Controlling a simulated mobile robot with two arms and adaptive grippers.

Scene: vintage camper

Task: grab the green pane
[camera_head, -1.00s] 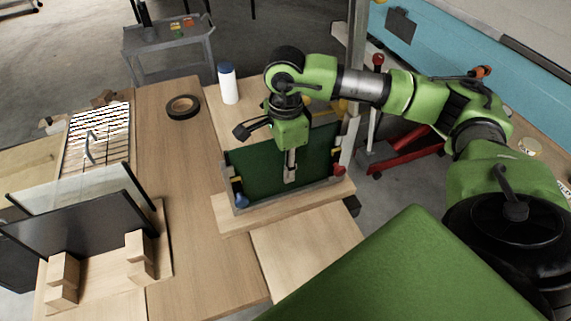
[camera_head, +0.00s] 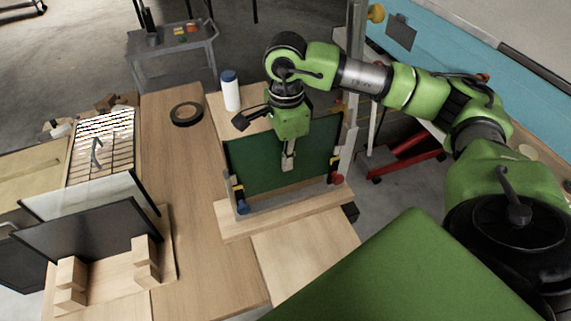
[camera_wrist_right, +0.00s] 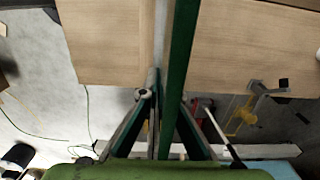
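The green pane (camera_head: 262,165) stands upright in the stand (camera_head: 272,204) on the wooden table in the head view. Its lower edge shows a little above the stand's bottom rail. My right gripper (camera_head: 288,163) reaches down over its top edge, near the middle. In the right wrist view the pane (camera_wrist_right: 183,45) shows edge-on as a thin green strip, running between the fingers of my right gripper (camera_wrist_right: 168,95). The fingertips close in on both faces of the pane. My left gripper is not in view.
A dark panel (camera_head: 85,232) and a pale panel lean in a wooden rack at the left. A white bottle (camera_head: 231,92) and a black tape roll (camera_head: 187,114) stand behind the pane. A metal post (camera_head: 352,90) rises close to its right. The table's middle is clear.

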